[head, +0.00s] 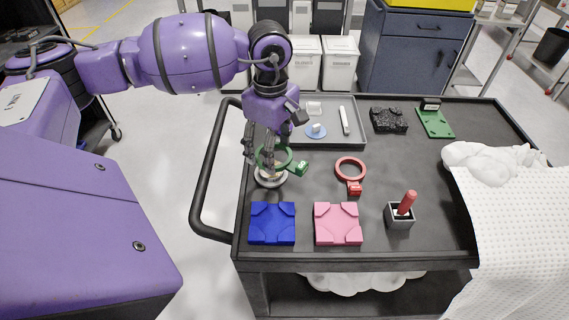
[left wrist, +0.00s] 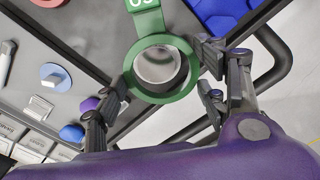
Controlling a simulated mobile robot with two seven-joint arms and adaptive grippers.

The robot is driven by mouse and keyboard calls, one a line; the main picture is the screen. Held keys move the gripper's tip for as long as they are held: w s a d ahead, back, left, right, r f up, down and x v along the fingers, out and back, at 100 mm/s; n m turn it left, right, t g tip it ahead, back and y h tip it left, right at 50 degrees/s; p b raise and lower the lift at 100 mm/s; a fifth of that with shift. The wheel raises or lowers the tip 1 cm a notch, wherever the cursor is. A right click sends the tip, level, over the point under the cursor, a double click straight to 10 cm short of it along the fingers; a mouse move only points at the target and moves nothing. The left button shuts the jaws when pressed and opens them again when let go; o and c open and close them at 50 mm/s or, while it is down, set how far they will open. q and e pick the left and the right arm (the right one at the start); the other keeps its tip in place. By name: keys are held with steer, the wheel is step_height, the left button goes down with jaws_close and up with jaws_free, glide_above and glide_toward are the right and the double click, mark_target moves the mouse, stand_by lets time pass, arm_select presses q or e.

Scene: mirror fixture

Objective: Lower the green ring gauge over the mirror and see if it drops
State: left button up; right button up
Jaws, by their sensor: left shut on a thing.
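My left gripper (head: 263,160) points down at the cart's left side and is shut on the green ring gauge (head: 289,160). Its tab (head: 302,168) sticks out to the right. The mirror (head: 271,183) is a round, pale metallic piece low on the cart, just under the ring. In the left wrist view the fingers (left wrist: 165,88) grip the ring (left wrist: 165,97) from both sides, and the mirror (left wrist: 157,66) shows through its opening. I cannot tell whether ring and mirror touch. My right gripper is not in view.
A red ring gauge (head: 351,163) lies to the right. Blue (head: 272,223) and pink (head: 338,223) blocks sit in front, with a holder (head: 399,218) bearing a red-handled tool. A grey tray (head: 353,142) is behind. White cloth (head: 515,230) covers the right end.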

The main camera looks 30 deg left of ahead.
arm_select(q)
steer(key=n, duration=0.1)
steer(key=a+n, duration=0.1)
steer(key=shift+w+a+n, duration=0.3)
steer(key=shift+w+n, duration=0.1)
steer(key=shift+w+a+f+n, duration=0.1)
steer(key=shift+w+a+n, duration=0.1)
steer(key=shift+n, duration=0.3)
steer(key=shift+f, duration=0.4)
steer(key=shift+s+f+b, duration=0.1)
steer(key=shift+f+b, duration=0.35)
steer(key=shift+f, duration=0.15)
steer(key=shift+f+b, duration=0.75)
steer(key=shift+f, duration=0.9)
